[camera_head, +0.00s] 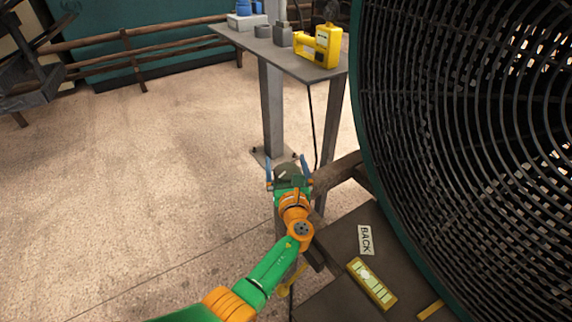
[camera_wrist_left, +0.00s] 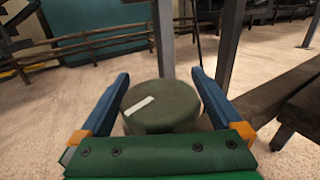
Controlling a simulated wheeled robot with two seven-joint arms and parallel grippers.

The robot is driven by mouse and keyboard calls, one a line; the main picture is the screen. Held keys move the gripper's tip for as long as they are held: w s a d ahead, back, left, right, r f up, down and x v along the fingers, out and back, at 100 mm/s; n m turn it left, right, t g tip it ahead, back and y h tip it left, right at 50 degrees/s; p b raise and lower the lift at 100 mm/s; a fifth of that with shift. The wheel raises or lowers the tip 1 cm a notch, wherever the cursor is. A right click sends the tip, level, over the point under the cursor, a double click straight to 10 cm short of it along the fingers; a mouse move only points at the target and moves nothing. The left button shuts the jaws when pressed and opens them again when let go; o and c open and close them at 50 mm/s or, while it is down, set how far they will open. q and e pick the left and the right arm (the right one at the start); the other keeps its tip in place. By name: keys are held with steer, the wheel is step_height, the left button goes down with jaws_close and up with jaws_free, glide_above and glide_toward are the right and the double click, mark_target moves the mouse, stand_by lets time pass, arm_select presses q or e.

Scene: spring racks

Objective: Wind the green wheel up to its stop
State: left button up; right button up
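The green wheel (camera_wrist_left: 165,108) is a dark green round drum with a white mark on its top, in the middle of the left wrist view. It also shows small in the head view (camera_head: 287,171), at the end of my left arm. My left gripper (camera_wrist_left: 160,76) is open, with one blue finger on each side of the wheel. The fingers look spread about as wide as the wheel; I cannot tell whether either touches it. The wheel's lower side is hidden behind the gripper body. My right gripper is in neither view.
A brown beam (camera_head: 338,170) and a plate with a BACK label (camera_head: 365,240) and a yellow gauge (camera_head: 372,284) are close right of my arm. A grey table (camera_head: 300,68) holds a yellow device (camera_head: 322,46).

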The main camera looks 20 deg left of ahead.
mark_target(287, 177)
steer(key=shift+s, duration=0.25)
arm_select(q)
steer(key=p+v, duration=0.2)
steer(key=shift+s+d+r, duration=0.1)
steer(key=shift+s+r, duration=0.15)
steer(key=shift+r, duration=0.05)
steer(key=p+v, duration=0.2)
steer(key=v, duration=0.2)
steer(key=shift+s+d+f, duration=0.1)
steer(key=shift+s+f, duration=0.15)
steer(key=shift+f, duration=0.05)
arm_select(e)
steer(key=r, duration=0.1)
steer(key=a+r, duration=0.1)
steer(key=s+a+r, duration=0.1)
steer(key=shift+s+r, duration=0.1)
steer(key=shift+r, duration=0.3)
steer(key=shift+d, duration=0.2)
